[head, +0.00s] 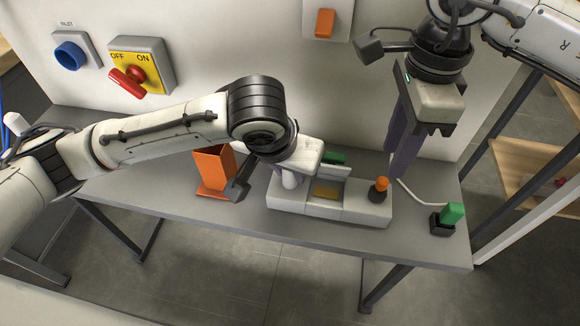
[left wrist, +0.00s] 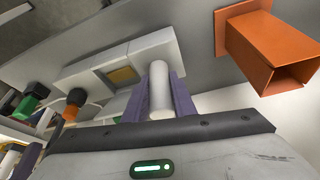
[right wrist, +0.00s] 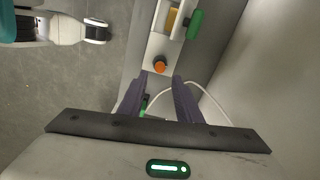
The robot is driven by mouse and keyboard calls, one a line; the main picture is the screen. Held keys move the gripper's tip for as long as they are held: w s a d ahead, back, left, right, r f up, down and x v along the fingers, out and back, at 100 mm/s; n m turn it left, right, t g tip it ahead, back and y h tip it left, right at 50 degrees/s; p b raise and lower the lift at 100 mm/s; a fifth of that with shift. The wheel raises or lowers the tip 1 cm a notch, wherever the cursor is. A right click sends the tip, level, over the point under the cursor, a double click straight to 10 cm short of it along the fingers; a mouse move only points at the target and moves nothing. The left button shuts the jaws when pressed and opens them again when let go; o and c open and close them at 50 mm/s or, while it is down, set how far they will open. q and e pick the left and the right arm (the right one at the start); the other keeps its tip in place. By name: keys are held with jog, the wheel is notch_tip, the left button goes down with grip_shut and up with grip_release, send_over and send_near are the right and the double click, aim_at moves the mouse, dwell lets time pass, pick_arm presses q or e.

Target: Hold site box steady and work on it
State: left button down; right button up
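The site box (head: 360,207) is a low pale grey block on the table, with a yellow plate (head: 326,193) in its middle recess and an orange knob (head: 381,184) on its right end. A white upright post (head: 289,180) stands at its left end. My left gripper (left wrist: 159,95) has its purple fingers on both sides of this post, seemingly touching it. A green piece (head: 333,157) is at the box's rear side. My right gripper (right wrist: 158,92) is open and empty, pointing down above the table beyond the knob end; its fingers show in the head view (head: 402,160).
A green plug-like block (head: 453,213) sits in a small black base at the table's right end, near a white cable (head: 420,193). An orange open holder (head: 213,168) stands left of the box. The wall carries a red switch (head: 128,82) and blue inlet (head: 70,56).

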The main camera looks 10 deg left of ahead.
aim_at(384, 180)
jog(key=o, duration=0.4)
jog(key=shift+c, duration=0.2)
jog(key=n, duration=0.1)
jog(key=r+n, duration=0.1)
jog(key=n, duration=0.2)
jog(key=shift+r, duration=0.3)
notch_tip(384, 180, down, 11)
jog(key=n, duration=0.3)
jog(key=c, duration=1.1)
jog(key=shift+o, duration=0.2)
